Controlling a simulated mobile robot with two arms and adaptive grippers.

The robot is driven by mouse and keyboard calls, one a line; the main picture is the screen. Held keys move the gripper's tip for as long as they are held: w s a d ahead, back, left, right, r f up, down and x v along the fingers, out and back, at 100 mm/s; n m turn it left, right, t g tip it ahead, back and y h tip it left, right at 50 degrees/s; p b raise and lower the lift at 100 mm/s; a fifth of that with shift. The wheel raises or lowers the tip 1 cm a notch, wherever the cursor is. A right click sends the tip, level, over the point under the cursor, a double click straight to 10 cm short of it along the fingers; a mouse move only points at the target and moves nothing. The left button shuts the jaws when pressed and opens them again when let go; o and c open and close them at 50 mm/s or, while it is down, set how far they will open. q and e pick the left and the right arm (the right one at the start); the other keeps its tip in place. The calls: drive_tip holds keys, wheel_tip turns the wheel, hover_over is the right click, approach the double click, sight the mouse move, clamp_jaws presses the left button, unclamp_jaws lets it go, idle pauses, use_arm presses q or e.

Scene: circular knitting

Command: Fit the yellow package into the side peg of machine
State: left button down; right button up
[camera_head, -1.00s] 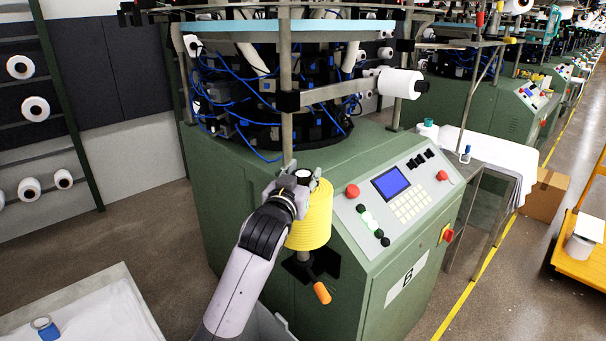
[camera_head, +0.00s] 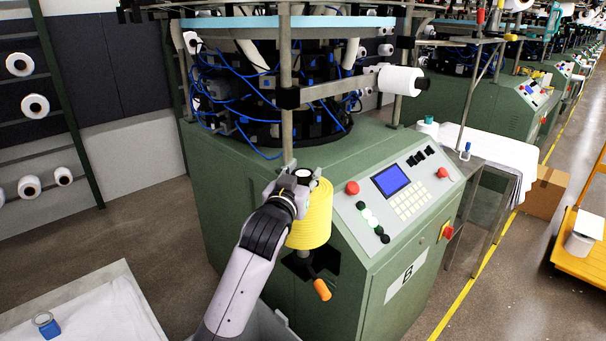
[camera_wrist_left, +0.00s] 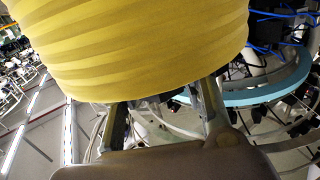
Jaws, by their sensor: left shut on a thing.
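The yellow package (camera_head: 312,222) is a ribbed yarn cone at the front left side of the green machine (camera_head: 232,205). My left gripper (camera_head: 300,180) is shut on the package near its top. In the left wrist view the package (camera_wrist_left: 140,45) fills the upper part, with the finger links of my left gripper (camera_wrist_left: 165,105) below it. The side peg (camera_head: 304,256) is a short grey post on a dark bracket, showing right under the package. I cannot tell whether the package is around the peg or just above it. My right gripper is not in view.
A control panel (camera_head: 395,195) slopes just right of the package. An orange handle (camera_head: 322,290) sticks out below the bracket. A white cone (camera_head: 400,80) sits on a bar above. A bin with white cloth (camera_head: 90,310) stands at the lower left.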

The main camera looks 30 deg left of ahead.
use_arm(q)
drive_tip(key=shift+w+d+f, duration=0.1)
drive_tip(key=shift+d+f, duration=0.1)
drive_tip(key=shift+f, duration=0.85)
idle(0.7)
drive_tip(key=shift+r, duration=0.1)
drive_tip(key=shift+f, duration=0.3)
idle(0.4)
drive_tip(key=shift+a+f, duration=0.25)
drive_tip(key=shift+a, duration=0.05)
idle(0.4)
drive_tip(key=shift+d+f, duration=0.15)
drive_tip(key=shift+f, duration=0.8)
drive_tip(key=shift+d+f, duration=0.1)
drive_tip(key=shift+f, duration=0.85)
idle(2.9)
